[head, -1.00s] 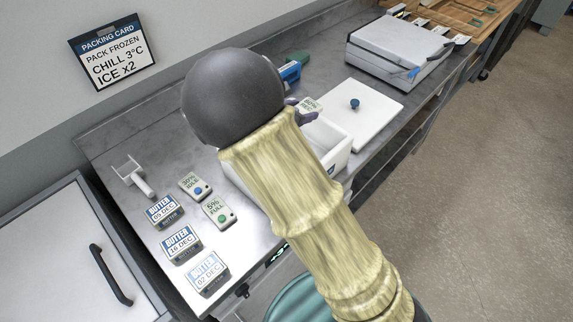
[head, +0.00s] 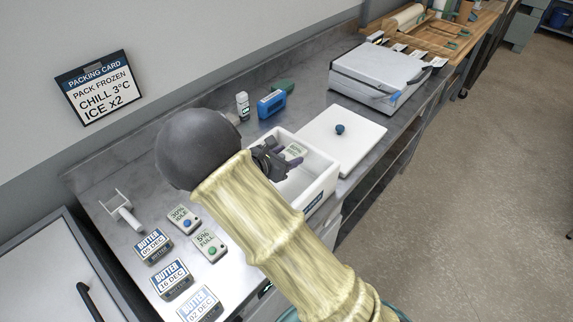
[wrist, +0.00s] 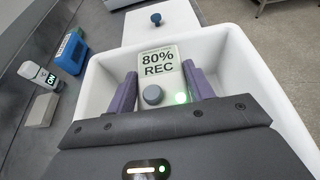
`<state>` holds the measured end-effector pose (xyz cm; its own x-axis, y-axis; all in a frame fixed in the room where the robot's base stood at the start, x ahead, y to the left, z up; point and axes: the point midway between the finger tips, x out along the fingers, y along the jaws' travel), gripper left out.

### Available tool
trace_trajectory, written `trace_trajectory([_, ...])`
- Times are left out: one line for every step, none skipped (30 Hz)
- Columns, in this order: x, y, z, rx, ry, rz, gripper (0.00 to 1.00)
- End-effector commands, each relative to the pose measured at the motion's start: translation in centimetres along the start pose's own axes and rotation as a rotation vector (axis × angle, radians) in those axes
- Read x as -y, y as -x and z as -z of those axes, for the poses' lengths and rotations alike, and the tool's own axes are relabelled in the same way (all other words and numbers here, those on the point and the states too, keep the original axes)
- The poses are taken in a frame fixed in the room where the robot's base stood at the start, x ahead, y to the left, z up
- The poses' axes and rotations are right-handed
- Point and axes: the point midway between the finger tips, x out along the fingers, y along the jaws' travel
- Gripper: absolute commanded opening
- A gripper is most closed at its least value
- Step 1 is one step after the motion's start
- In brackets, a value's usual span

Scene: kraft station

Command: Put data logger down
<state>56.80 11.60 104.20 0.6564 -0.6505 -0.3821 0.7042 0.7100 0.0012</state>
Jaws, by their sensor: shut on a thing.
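The data logger (wrist: 159,64) is a pale block with a label reading "80% REC", a grey button and a lit green light. My gripper (wrist: 160,92) is shut on it, one purple finger on each side. In the head view the logger (head: 294,150) shows at my gripper (head: 281,158), over the white open bin (head: 325,172). In the wrist view the bin's walls (wrist: 236,60) surround the logger and fingers. Whether the logger touches the bin's floor cannot be told. My arm hides the near left part of the bin in the head view.
Two other loggers, "30% IDLE" (head: 183,218) and "5% FULL" (head: 209,246), lie left of my arm near several butter packs (head: 171,279). A white board with a blue knob (head: 352,139) adjoins the bin.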

Motion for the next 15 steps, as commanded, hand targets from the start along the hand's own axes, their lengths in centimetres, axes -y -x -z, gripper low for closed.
trace_trajectory([0.0,-0.2,0.6,0.000,0.004,0.002,0.29])
trace_trajectory([0.1,-0.4,1.0,0.000,0.006,0.002,0.29])
trace_trajectory([0.1,-0.6,1.5,0.000,0.005,0.002,0.29])
trace_trajectory([0.0,-0.8,1.9,0.000,0.006,0.002,0.29])
trace_trajectory([0.0,-1.0,2.3,0.000,0.006,0.001,0.29])
trace_trajectory([0.0,-1.1,2.7,0.000,0.006,0.001,0.29])
trace_trajectory([0.0,-1.2,3.0,0.000,0.005,0.001,0.29])
trace_trajectory([0.1,-1.3,3.2,0.000,0.003,0.001,0.29])
trace_trajectory([0.0,-1.4,3.3,-0.001,0.002,0.001,0.29])
trace_trajectory([0.0,-1.4,3.4,-0.001,0.001,0.000,0.29])
trace_trajectory([0.0,-1.4,3.4,-0.001,0.001,0.000,0.29])
trace_trajectory([0.0,-1.4,3.4,-0.001,0.000,0.000,0.29])
trace_trajectory([0.0,-1.4,3.4,-0.001,0.000,0.000,0.29])
trace_trajectory([0.0,-1.4,3.4,-0.001,0.001,0.000,0.29])
trace_trajectory([0.0,-1.4,3.4,-0.001,0.001,0.000,0.29])
